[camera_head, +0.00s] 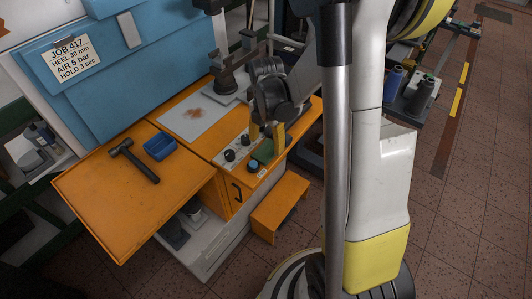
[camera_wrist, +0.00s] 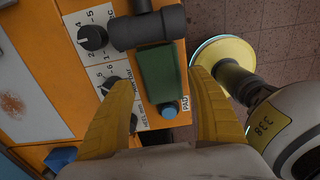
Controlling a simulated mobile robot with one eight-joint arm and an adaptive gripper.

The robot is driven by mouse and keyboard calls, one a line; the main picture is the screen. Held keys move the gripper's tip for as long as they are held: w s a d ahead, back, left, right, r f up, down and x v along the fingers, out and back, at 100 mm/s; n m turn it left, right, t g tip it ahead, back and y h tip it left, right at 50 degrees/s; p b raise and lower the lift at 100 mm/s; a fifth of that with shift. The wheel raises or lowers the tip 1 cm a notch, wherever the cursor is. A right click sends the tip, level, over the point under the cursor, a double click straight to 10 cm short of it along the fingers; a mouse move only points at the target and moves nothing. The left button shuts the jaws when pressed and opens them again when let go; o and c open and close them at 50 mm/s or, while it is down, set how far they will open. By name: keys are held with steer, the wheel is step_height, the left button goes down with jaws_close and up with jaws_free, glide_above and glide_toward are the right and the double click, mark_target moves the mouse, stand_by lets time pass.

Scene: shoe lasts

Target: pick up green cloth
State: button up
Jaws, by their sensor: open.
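The green cloth (camera_wrist: 160,72) is a small dark-green block shape on the orange bench, at the end of the white control panel. In the wrist view it shows between the two yellow fingers of my gripper (camera_wrist: 163,76), with a gap to the left finger and a narrower one to the right. My gripper is open and points down at it. In the head view the cloth (camera_head: 264,151) is partly hidden by the fingers of my gripper (camera_head: 267,146). Whether the fingertips reach down to its height is unclear.
A blue knob (camera_wrist: 169,110) sits close beside the cloth, and black knobs (camera_wrist: 92,37) line the panel. A dark cylindrical part (camera_wrist: 150,28) lies by the cloth's far end.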

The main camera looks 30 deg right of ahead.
mark_target(266, 149)
step_height(266, 149, down, 4)
steer(key=shift+r+b, duration=0.2)
steer(key=shift+b, duration=0.4)
steer(key=shift+r, duration=0.1)
steer(key=c, duration=0.8)
steer(key=shift+r, duration=0.15)
steer(key=shift+c, duration=0.2)
steer(key=shift+r+p, duration=0.3)
steer(key=shift+p, duration=0.05)
step_height(266, 149, up, 4)
steer(key=shift+s+d+p, duration=0.15)
steer(key=shift+p, duration=0.85)
steer(key=s+d+r+p, duration=0.3)
steer(key=s+d+r, duration=0.3)
steer(key=d, duration=0.3)
steer(key=shift+s, duration=0.3)
